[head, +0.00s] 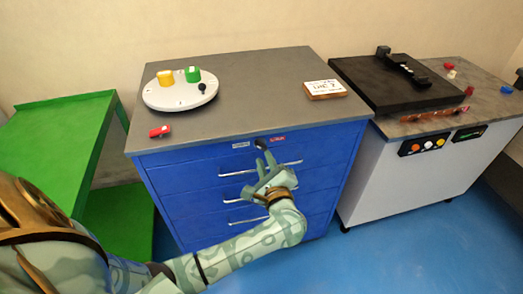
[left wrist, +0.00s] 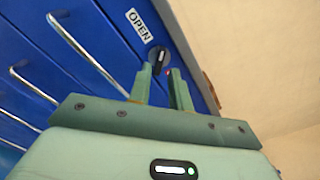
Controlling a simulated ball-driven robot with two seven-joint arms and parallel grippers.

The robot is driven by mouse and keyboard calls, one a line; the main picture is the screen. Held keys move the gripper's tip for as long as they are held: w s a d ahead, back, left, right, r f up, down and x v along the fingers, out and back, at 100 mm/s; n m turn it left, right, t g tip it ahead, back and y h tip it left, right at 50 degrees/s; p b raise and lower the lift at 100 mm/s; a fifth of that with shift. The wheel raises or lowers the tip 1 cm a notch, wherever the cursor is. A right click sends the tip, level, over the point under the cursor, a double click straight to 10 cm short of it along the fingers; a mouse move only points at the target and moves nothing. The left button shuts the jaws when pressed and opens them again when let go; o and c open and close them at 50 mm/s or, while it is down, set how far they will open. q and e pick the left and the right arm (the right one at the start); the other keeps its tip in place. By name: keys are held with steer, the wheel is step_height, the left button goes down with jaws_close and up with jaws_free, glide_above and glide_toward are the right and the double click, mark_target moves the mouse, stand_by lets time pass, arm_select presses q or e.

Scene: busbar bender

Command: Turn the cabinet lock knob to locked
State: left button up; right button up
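The lock knob (head: 260,144) is a small dark knob at the top of the blue cabinet's front (head: 185,178). A white label (head: 241,145) is to its left and a red label (head: 277,139) to its right. In the left wrist view the knob (left wrist: 158,57) is black, with the white label reading OPEN (left wrist: 138,22) beside it. My left gripper (head: 265,170) is in front of the cabinet, just below the knob. In the left wrist view its two fingers (left wrist: 163,78) stand apart, with the knob just beyond the gap; contact cannot be told. My right gripper is out of view.
Drawer handles (head: 246,199) stick out below the knob. On the cabinet top are a white round plate (head: 180,97), a red piece (head: 159,131) and a sign (head: 325,88). A green cart (head: 55,140) stands left, a machine bench (head: 400,180) right.

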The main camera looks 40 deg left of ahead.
mark_target(260, 148)
arm_select(q)
steer(key=x, duration=0.5)
steer(key=shift+a, duration=0.1)
jaws_close()
